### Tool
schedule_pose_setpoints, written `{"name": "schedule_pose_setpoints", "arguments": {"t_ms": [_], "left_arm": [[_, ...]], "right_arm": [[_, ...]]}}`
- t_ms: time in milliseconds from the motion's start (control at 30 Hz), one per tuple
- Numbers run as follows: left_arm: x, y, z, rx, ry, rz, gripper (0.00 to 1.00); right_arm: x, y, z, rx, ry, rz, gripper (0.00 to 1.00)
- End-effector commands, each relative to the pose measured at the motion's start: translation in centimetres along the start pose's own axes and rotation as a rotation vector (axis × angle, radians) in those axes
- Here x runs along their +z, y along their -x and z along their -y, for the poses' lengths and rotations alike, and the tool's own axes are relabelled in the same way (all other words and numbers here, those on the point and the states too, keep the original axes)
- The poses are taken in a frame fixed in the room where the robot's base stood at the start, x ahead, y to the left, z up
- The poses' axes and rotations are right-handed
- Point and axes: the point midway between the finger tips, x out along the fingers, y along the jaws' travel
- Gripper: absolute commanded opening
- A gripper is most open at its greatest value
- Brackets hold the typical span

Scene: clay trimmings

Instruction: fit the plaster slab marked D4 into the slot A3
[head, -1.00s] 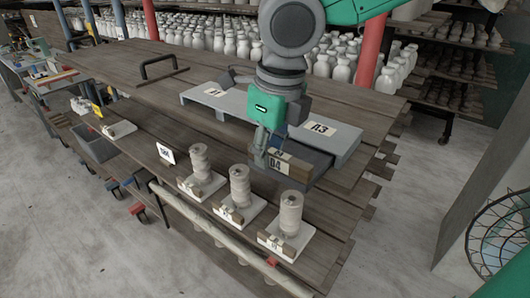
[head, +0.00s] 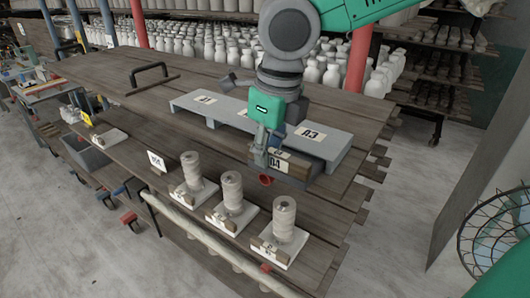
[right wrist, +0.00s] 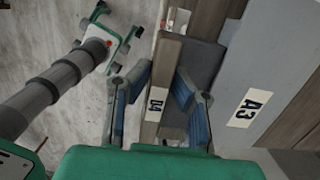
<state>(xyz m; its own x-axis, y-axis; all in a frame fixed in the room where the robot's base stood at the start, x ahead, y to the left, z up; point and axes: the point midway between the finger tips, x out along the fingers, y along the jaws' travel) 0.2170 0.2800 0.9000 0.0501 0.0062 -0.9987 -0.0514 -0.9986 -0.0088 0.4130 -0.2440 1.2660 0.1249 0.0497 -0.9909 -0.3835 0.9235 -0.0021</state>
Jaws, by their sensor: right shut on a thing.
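The plaster slab (head: 302,174) is a dark grey block with a wooden front strip labelled D4, on the bench at the front right of the grey rack (head: 338,148). My right gripper (head: 266,156) is shut on the wooden strip. In the right wrist view, the fingers of my right gripper (right wrist: 158,105) stand on both sides of the D4 strip (right wrist: 154,110), and the dark slab body (right wrist: 200,62) reaches beside the grey board. The slot's A3 label (head: 310,134) is on the rack's top right; it also shows in the wrist view (right wrist: 250,108). How deep the slab sits is hidden. My left gripper is out of view.
Three ribbed cylinders stand on white plates along the front, the nearest at right (head: 283,222). A white label card (head: 157,161) stands left of them. A black handle (head: 150,76) is on the bench behind. A wire basket (head: 495,235) is at far right.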

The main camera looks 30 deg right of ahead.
Motion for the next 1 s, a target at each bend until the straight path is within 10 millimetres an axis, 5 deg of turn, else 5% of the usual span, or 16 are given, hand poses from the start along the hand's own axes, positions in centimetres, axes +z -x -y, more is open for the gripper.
{"name": "schedule_pose_setpoints", "arguments": {"t_ms": [1000], "left_arm": [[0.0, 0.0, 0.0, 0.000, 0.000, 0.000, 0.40]], "right_arm": [[0.1, 0.1, 2.6, -0.001, -0.001, 0.003, 0.00]]}}
